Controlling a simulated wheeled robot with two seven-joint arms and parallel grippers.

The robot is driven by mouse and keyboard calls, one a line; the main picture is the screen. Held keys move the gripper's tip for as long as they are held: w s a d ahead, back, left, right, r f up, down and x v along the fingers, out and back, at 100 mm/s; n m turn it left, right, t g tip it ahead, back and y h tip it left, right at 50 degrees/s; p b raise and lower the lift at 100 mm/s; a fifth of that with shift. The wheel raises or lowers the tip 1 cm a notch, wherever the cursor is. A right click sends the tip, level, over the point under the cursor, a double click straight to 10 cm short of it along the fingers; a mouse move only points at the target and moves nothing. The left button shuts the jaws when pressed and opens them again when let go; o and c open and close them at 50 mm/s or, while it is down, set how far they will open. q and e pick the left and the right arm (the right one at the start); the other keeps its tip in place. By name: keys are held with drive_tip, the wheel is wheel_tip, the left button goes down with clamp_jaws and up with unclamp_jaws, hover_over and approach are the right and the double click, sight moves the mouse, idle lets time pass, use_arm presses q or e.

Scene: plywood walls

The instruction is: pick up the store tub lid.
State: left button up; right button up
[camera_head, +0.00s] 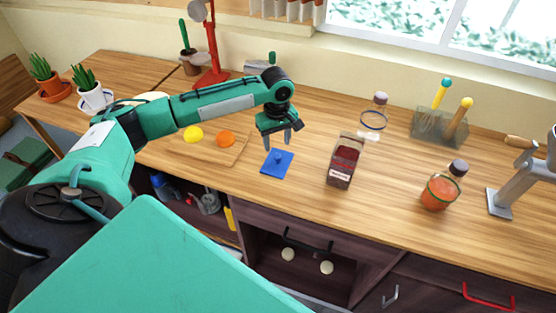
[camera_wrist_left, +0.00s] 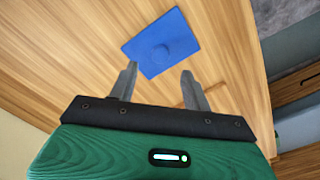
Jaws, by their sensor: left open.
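The store tub lid, a blue square with a round knob in its middle, lies flat on the wooden counter (camera_head: 272,163); I take it to be this blue piece. It also shows in the left wrist view (camera_wrist_left: 147,50), ahead of the fingertips. My left gripper (camera_head: 280,139) is open and empty, pointing down above the counter just behind the lid. In the left wrist view its two fingers (camera_wrist_left: 158,72) are spread apart and the lid lies beyond them, with no contact visible. My right gripper is not in view.
A cutting board (camera_head: 212,154) with an orange (camera_head: 226,138) and a lemon (camera_head: 193,134) lies left. A glass jar (camera_head: 374,118), an orange-filled jar (camera_head: 440,190) and a utensil holder (camera_head: 437,126) stand further right.

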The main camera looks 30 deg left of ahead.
sight(277, 155)
use_arm(q)
drive_tip(key=shift+s+f+p, duration=0.15)
drive_tip(key=shift+f+p, duration=0.35)
drive_tip(key=shift+f, duration=0.1)
wheel_tip(277, 155, down, 4)
drive_tip(key=shift+d+r+p, duration=0.1)
drive_tip(key=shift+r+p, duration=0.05)
drive_tip(key=shift+p, duration=0.4)
drive_tip(key=shift+f, duration=0.2)
drive_tip(key=c, duration=0.9)
drive_tip(key=shift+c, duration=0.7)
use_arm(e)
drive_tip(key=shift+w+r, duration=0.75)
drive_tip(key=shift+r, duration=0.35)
use_arm(q)
drive_tip(key=shift+r, duration=0.1)
